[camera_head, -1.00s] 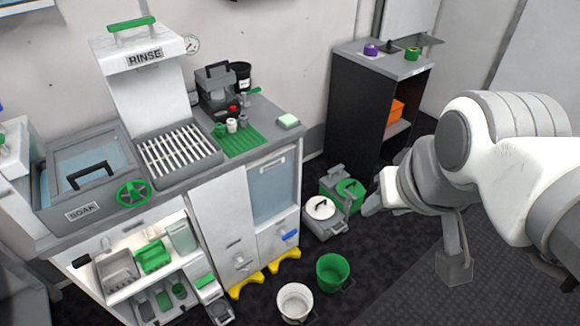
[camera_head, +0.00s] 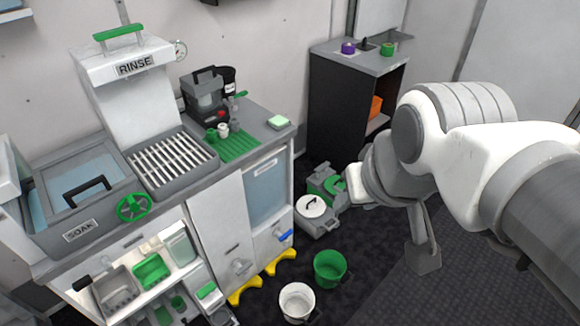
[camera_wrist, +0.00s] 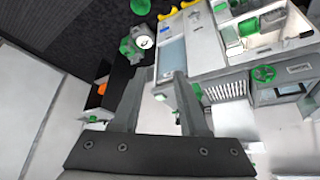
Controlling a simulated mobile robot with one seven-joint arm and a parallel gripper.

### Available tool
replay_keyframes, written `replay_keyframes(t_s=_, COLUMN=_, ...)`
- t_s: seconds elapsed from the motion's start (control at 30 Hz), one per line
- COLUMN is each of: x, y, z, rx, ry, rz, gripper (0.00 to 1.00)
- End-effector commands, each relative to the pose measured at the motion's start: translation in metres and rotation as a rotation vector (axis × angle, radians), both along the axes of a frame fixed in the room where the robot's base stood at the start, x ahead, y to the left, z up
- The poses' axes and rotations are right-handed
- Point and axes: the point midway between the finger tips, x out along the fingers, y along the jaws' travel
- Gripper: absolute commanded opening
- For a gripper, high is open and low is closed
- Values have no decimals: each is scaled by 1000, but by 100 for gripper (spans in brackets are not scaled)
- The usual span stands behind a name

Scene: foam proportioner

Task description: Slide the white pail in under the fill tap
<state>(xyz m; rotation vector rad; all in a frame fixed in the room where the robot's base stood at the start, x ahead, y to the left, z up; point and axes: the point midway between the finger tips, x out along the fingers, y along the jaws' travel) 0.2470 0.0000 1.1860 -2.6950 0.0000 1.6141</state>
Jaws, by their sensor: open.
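The white pail (camera_head: 297,301) stands upright on the dark floor at the bottom of the head view, in front of the cabinet. Two taps are on the cabinet front: a grey one (camera_head: 240,266) and one with a blue handle (camera_head: 284,235). I cannot tell which is the fill tap. A yellow floor piece lies below each, and the pail is in front of them, not beneath a tap. My gripper (camera_wrist: 158,88) is open and empty in the wrist view, its two fingers apart. In the head view it is up and right of the pail, partly hidden by my arm.
A green pail (camera_head: 329,268) stands just right of the white one. Yellow floor pieces (camera_head: 281,262) lie at the cabinet's foot. A grey can with a white lid (camera_head: 312,207) sits by the cabinet's right side. A black shelf unit (camera_head: 345,110) stands behind. Floor at right is open.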

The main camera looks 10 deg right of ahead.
Motion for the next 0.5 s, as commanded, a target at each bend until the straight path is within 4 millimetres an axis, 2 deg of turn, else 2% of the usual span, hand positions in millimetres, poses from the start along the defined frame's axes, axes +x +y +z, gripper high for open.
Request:
replay_keyframes(t_s=0.13, x=8, y=1, z=-6, rx=9, ry=9, rz=-13, gripper=43)
replay_keyframes(t_s=0.23, x=25, y=1, z=-18, rx=29, ry=25, rz=-41, gripper=43)
replay_keyframes(t_s=0.37, x=60, y=3, z=-42, rx=66, ry=53, rz=-97, gripper=43)
replay_keyframes(t_s=0.5, x=102, y=4, z=-76, rx=111, ry=84, rz=-171, gripper=43)
